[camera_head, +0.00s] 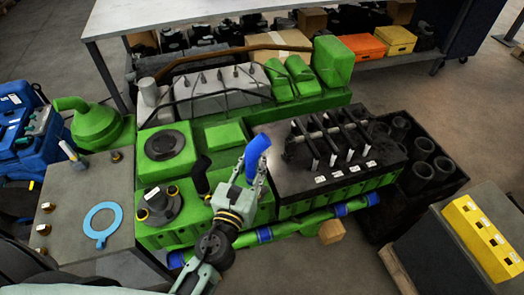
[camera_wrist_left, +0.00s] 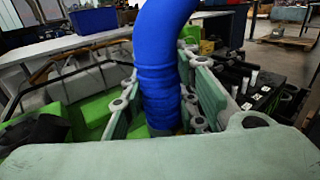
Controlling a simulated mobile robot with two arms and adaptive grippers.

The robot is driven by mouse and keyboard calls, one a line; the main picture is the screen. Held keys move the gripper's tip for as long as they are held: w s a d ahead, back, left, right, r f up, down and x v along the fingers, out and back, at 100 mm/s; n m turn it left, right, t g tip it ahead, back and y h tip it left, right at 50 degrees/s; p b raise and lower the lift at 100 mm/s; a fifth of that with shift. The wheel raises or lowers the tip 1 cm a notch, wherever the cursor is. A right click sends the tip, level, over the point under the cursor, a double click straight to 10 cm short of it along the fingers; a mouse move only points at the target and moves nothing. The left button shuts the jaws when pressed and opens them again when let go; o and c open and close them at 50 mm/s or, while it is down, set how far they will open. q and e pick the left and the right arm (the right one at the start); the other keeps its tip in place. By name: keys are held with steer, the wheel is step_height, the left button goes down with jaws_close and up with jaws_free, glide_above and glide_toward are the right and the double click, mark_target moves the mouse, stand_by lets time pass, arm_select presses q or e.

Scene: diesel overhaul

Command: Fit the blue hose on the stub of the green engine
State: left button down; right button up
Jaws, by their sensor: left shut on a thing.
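The blue hose (camera_head: 256,153) stands up out of my left gripper (camera_head: 250,182), which is shut on it. In the left wrist view the hose (camera_wrist_left: 158,65) rises between the two fingers and bends to the right at the top. The green engine (camera_head: 224,135) lies below and around the gripper. A black bent pipe (camera_head: 201,175) rises from the engine just left of the gripper; I cannot tell whether it is the stub. The hose looks apart from this pipe. My right gripper is not in view.
A black cover with a row of rocker parts (camera_head: 328,145) is to the right. A grey table at left holds a light-blue gasket ring (camera_head: 102,222). A black crate (camera_head: 420,170) of cylinders and a yellow block (camera_head: 483,238) are further right. A shelf with bins stands behind.

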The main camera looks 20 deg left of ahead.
arm_select(q)
steer(key=shift+w+a+f+b, duration=0.1)
steer(key=shift+w+f+b, duration=0.55)
steer(key=shift+b, duration=0.05)
step_height(320, 180, down, 6)
steer(key=b, duration=0.5)
steer(key=shift+r+b, duration=0.15)
steer(key=shift+b, duration=0.2)
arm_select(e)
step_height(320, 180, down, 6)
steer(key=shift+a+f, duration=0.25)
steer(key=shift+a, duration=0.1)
arm_select(q)
steer(key=shift+r, duration=0.15)
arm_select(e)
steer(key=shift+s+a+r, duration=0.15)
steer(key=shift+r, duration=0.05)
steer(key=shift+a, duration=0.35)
arm_select(q)
steer(key=shift+f, duration=0.2)
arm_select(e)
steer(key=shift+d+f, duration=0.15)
arm_select(q)
steer(key=shift+f, duration=0.25)
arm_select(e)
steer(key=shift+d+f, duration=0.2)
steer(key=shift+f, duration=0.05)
